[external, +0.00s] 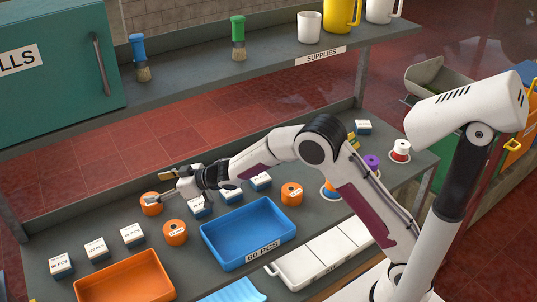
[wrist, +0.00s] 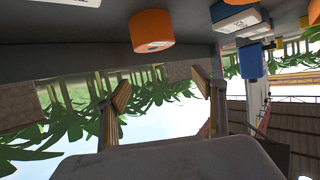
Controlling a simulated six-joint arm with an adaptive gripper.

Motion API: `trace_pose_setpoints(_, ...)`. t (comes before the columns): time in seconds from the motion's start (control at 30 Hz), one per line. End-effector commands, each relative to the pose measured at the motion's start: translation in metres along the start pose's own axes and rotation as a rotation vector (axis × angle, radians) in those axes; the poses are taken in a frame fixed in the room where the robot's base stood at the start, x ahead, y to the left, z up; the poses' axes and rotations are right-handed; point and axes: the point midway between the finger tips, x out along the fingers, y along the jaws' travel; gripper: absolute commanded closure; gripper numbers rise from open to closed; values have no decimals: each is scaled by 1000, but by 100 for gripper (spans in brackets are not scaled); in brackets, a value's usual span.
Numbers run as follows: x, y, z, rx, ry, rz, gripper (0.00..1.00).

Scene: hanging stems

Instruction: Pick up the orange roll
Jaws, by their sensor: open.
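Several orange rolls stand on the grey bench. One orange roll (external: 151,204) is at the far left, right by my gripper (external: 163,188). A second orange roll (external: 175,232) is nearer the camera, and a third orange roll (external: 291,194) is right of the blue tray's back edge. In the wrist view my gripper (wrist: 162,90) has its two fingers apart with nothing between them. One orange roll (wrist: 152,31) shows there at the top, beyond the fingertips and apart from them. I cannot tell for certain which roll that is.
A blue tray (external: 206,246) and an orange tray (external: 80,292) sit toward the front. Small white-and-blue boxes (external: 96,249) stand in rows around the rolls. A shelf (external: 190,81) with brushes and mugs hangs above the bench's back. A white lidded box (external: 325,252) is at the right front.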

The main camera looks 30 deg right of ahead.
Motion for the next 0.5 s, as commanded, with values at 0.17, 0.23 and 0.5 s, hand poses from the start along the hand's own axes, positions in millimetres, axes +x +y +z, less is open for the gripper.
trace_pose_setpoints(0.17,6,0,15,1,-1,0,31)
trace_pose_setpoints(0.23,7,0,17,2,-1,0,31)
trace_pose_setpoints(0.5,7,0,18,1,0,0,31)
